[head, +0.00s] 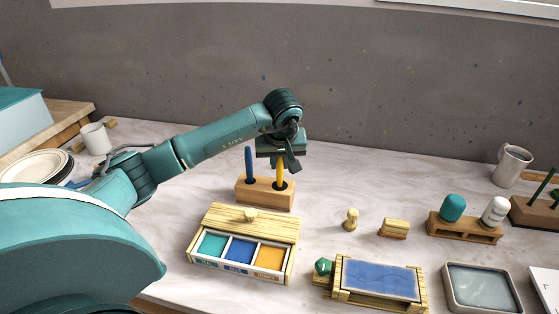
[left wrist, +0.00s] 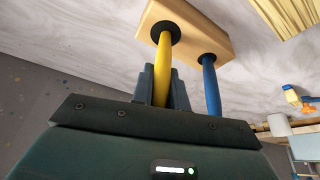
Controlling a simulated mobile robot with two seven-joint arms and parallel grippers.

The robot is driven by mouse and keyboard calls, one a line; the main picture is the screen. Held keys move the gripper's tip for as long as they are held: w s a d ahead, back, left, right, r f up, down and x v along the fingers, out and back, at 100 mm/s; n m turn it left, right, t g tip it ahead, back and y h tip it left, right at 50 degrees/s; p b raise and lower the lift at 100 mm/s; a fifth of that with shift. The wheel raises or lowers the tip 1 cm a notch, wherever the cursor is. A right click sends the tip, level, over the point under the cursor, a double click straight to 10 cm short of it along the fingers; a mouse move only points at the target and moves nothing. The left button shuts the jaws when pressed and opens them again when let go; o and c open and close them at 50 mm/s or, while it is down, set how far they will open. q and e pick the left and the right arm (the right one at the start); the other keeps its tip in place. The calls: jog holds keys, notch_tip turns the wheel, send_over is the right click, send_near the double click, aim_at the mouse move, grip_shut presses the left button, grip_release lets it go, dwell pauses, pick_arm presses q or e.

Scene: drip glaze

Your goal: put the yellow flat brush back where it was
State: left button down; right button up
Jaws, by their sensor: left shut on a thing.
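The yellow flat brush (head: 280,172) stands upright in a hole of the wooden brush block (head: 262,201). Its handle also shows in the left wrist view (left wrist: 163,65), with its lower end at a dark-rimmed hole of the block (left wrist: 198,17). My left gripper (head: 286,160) is above the block and shut on the yellow handle's upper part. A blue brush (head: 249,163) stands in the block's other hole, left of the yellow one in the head view. The brush's bristle end is hidden. My right gripper is not in view.
In front of the block is a wooden box (head: 292,262) with teal, blue and orange compartments. A blue-topped wooden frame (head: 378,279), a grey tray (head: 481,289) and a bottle rack (head: 464,230) stand to the right. The counter behind the block is clear.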

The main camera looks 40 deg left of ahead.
pick_arm(q)
jog(key=shift+f, duration=0.2)
jog(key=c, duration=1.4)
grip_release()
jog(key=shift+r, duration=0.1)
jog(key=shift+r, duration=0.2)
jog(key=v, duration=1.1)
jog(key=shift+d+r, duration=0.1)
jog(key=shift+r, duration=0.3)
jog(key=shift+s, duration=0.1)
